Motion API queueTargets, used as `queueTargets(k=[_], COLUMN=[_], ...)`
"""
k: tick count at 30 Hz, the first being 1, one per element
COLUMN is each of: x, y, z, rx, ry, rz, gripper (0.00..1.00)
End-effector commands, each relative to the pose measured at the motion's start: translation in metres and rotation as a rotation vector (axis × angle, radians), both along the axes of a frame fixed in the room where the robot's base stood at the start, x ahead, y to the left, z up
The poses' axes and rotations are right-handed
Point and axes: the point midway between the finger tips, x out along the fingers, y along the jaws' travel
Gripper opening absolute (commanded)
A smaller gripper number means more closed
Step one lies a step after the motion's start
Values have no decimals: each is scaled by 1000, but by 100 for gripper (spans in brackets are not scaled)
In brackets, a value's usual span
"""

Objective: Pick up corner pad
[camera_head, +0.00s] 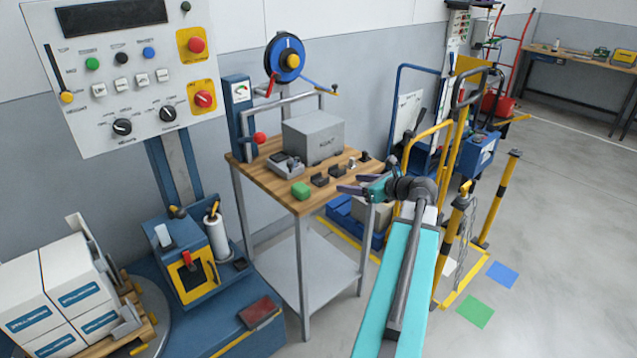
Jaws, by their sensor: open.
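Several small dark pieces lie in a row on the wooden top of a small work table (258,177); they look like corner pads, though they are too small to be sure. The front dark piece (320,180) lies nearest a green block (301,190) at the front edge. Another dark piece (336,171) lies behind it, and a further one (351,164) farther right. My gripper (347,183) is open and empty at the table's right front edge, its fingers pointing left toward the row. Its height above the top is hard to tell.
A grey box (313,137) and a small grey device (286,165) stand on the table behind the row. A strap reel (286,58) rises at the back. A control panel (128,70) and white cartons (60,292) are left. Yellow-railed carts (445,150) stand right.

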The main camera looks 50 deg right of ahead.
Motion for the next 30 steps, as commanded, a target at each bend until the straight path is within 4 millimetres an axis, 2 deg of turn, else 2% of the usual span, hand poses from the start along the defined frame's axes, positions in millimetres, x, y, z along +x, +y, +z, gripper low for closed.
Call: queueTargets(k=[5,21,30], x=[8,71,76], y=[-3,-8,-8], z=[-4,-30,-33], rx=[1,0,-2], ry=[1,1,0], rz=[-1,-3,-5], gripper=[61,61,61])
